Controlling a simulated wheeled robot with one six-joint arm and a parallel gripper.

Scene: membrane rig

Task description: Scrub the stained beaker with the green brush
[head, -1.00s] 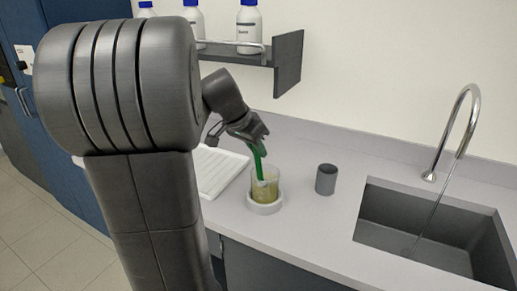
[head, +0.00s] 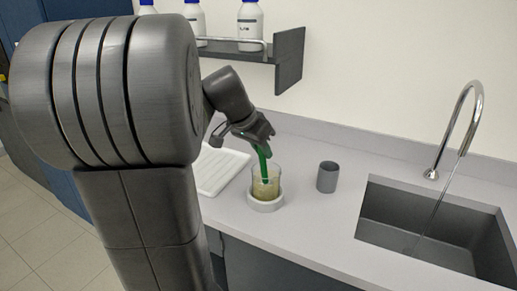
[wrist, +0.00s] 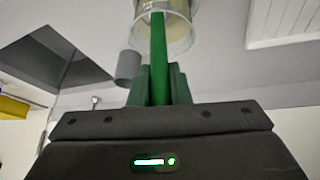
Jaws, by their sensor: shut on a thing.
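My gripper (head: 262,138) is shut on the green brush (head: 263,168), whose handle tilts down into the beaker. The brush handle also shows between the fingers in the wrist view (wrist: 159,60). The stained beaker (head: 265,184) is clear glass with a yellow-brown tint and stands upright in a white ring-shaped holder (head: 265,204) on the counter. The beaker also shows at the top of the wrist view (wrist: 178,28). The brush's lower end is inside the beaker; its head is hard to make out through the stained glass.
A grey cup (head: 327,177) stands right of the beaker. A white ribbed drying tray (head: 222,172) lies to its left. A sink (head: 420,228) with a tall faucet (head: 470,120) is at the right. A shelf (head: 288,62) with blue-capped bottles hangs above.

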